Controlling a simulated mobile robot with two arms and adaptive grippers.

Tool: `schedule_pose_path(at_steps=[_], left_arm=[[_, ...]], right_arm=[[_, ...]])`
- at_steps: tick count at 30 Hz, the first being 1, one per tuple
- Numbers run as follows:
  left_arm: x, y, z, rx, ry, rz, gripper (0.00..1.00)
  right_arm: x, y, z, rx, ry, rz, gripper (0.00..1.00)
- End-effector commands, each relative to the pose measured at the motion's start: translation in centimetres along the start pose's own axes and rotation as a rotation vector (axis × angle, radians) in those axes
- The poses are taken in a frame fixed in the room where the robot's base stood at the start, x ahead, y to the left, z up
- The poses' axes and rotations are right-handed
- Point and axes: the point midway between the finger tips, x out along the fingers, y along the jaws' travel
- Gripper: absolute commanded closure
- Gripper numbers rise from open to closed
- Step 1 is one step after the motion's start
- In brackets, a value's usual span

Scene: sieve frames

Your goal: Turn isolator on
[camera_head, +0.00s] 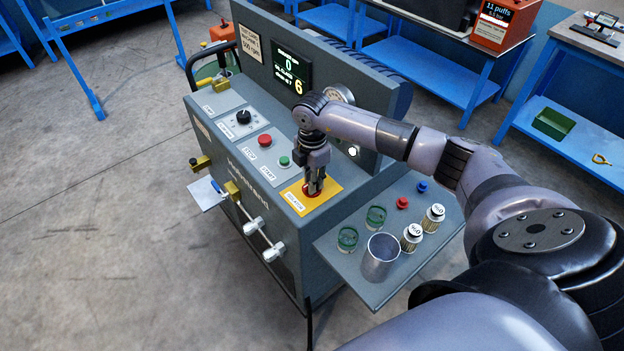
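The isolator is a red rotary knob (306,191) on a yellow plate (325,198) at the near right end of the grey machine's sloping panel. My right gripper (313,189) points straight down onto it. Its fingers are close together at the knob and look shut on it. They hide most of the knob, so its turned position does not show. My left gripper is out of view.
The panel also carries a green start button (284,161), a red stop button (265,140) and a black dial (243,117). A lit display (291,72) stands behind. A grey side shelf (340,250) holds a metal cup (380,258), glass dishes and small filters.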

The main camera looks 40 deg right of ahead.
Motion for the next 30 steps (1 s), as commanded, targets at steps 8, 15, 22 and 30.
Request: schedule_pose_path(at_steps=[8,15,22,30], left_arm=[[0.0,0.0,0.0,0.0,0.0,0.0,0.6],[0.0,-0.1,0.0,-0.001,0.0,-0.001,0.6],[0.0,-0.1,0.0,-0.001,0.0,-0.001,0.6],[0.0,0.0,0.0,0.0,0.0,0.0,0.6]], right_arm=[[0.0,0.0,0.0,-0.002,0.001,-0.001,0.65],[0.0,-0.1,-0.1,-0.003,0.001,-0.002,0.65],[-2.4,0.1,0.0,-0.003,0.001,0.003,0.65],[-8.2,0.1,0.0,-0.003,0.0,0.003,0.65]])
